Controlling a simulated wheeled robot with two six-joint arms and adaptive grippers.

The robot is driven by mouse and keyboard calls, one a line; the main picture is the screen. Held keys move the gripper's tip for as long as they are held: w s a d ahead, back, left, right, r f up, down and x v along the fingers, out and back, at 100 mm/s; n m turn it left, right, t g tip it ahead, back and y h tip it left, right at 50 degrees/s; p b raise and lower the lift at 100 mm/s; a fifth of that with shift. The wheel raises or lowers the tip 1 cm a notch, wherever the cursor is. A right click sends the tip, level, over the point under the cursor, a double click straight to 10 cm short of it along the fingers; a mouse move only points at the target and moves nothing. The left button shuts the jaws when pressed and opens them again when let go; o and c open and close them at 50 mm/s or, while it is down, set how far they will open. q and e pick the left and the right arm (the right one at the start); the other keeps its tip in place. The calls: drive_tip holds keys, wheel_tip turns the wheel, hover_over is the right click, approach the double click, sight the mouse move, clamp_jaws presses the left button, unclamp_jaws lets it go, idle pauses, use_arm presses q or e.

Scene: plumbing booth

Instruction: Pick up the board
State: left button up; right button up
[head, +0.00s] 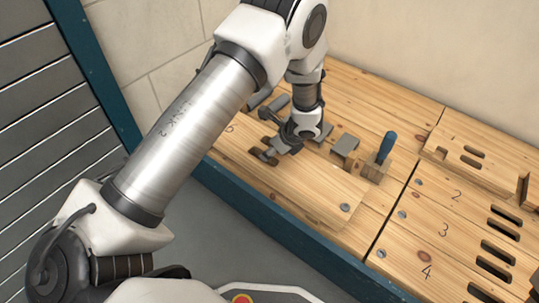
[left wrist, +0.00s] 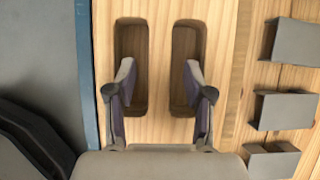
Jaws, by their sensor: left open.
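The board (head: 310,185) is a long pale wooden plank lying on the bench, with two slots near its far left end. In the left wrist view the board (left wrist: 159,40) shows both dark slots side by side. My left gripper (head: 275,155) is over the slotted end in the head view. In the left wrist view my left gripper (left wrist: 159,78) is open, with one finger over each slot and nothing between them. I cannot tell how deep the fingertips reach. My arm hides part of the board's far end. My right gripper is not in view.
Grey metal blocks (head: 345,146) stand along the board's far side, also in the left wrist view (left wrist: 285,110). A teal rail (head: 285,232) edges the bench. Numbered slotted panels (head: 448,228) lie to the right.

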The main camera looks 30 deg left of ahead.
use_arm(q)
clamp_jaws()
drive_tip(key=shift+r, duration=0.1)
